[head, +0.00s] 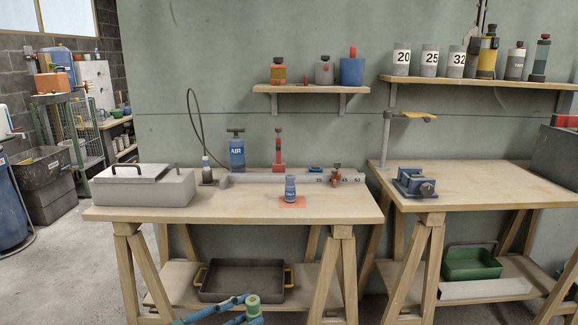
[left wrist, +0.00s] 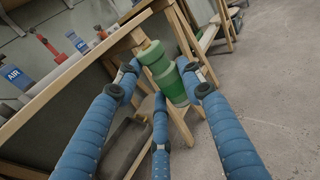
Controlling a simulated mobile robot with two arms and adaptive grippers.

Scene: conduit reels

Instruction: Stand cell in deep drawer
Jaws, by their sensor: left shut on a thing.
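My left gripper (head: 246,301) is low at the bottom edge of the head view, in front of the left workbench. No part is clearly a deep drawer; a grey box (head: 143,190) with dark handles stands on the left bench. My right gripper is not in view.
The left workbench (head: 330,205) holds a small blue bottle (head: 291,188) on a red mat and a blue AIR canister (head: 237,152). A dark tray (head: 242,284) lies on its lower shelf. The right bench (head: 490,188) holds a blue vise (head: 413,184); a green bin (head: 471,264) sits below.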

